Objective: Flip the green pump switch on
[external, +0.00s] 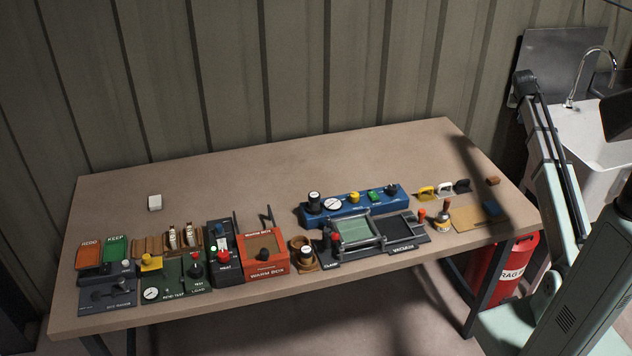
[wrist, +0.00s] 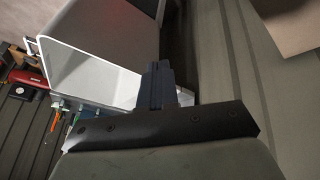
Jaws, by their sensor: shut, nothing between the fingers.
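The blue box (external: 345,209) stands at the back right of the row of devices on the bench. On its top are a round white gauge (external: 332,204), a yellow knob (external: 354,197), a small green switch (external: 375,194) and dark knobs. The switch is too small to tell its position. My gripper (wrist: 158,85) shows in the wrist view with its dark fingers together and nothing between them. It is well away from the blue box, which does not show in the wrist view. In the external view my arm stands at the right, and the fingertips cannot be made out.
A sink (external: 585,135) stands beyond the right end.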

